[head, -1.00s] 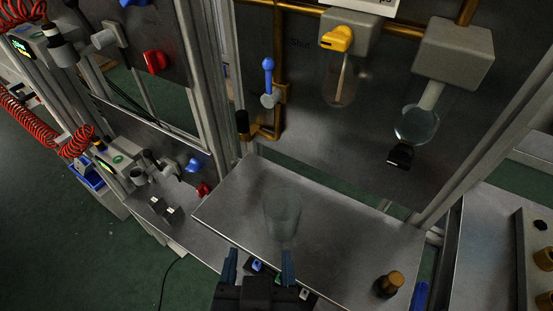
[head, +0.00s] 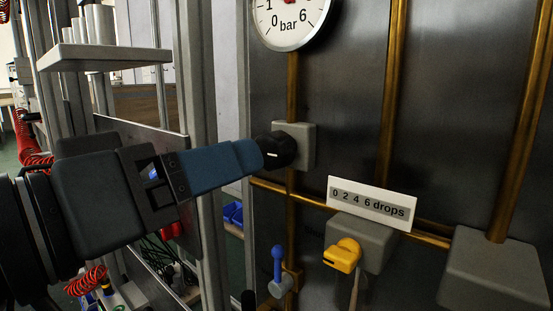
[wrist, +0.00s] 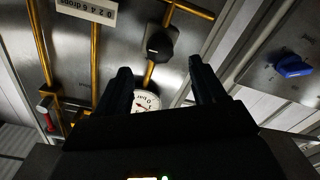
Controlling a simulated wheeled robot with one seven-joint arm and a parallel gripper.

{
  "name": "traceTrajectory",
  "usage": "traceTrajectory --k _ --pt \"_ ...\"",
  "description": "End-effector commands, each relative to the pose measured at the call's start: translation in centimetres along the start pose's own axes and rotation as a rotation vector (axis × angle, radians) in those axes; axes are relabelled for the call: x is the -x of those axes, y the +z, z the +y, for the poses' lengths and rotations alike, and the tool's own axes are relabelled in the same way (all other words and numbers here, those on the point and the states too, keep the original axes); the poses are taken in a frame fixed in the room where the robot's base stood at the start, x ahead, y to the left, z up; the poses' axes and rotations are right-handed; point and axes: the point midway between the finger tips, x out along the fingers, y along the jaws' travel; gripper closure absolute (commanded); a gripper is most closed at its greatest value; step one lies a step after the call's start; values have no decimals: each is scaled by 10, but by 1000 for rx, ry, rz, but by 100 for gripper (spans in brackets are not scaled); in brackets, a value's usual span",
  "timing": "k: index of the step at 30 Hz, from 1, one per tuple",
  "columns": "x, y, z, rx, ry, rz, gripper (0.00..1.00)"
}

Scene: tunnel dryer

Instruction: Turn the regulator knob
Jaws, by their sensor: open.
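The regulator knob (head: 278,147) is black with a short white mark and sits on a grey block (head: 303,140) on the steel panel. In the head view my gripper (head: 254,156) reaches in from the left, its near finger's tip at the knob's left edge. That finger hides the other one. In the wrist view the knob (wrist: 161,42) lies beyond and between the two spread fingertips of my gripper (wrist: 160,64), with a visible gap at each side. My gripper is open and empty; I cannot tell whether a finger touches the knob.
A round bar gauge (head: 290,22) is above the knob. Brass pipes (head: 392,90) run across the panel. Below right are a drops label (head: 372,204) and a yellow knob (head: 343,256). A blue-handled valve (head: 278,265) is below. A metal frame post (head: 200,100) stands left.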

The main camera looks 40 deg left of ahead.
Motion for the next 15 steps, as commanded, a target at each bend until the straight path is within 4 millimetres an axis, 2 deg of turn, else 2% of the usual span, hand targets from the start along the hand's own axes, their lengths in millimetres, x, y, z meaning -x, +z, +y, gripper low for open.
traceTrajectory --k 15 --pt "-66 -2 2 2 3 -2 31"
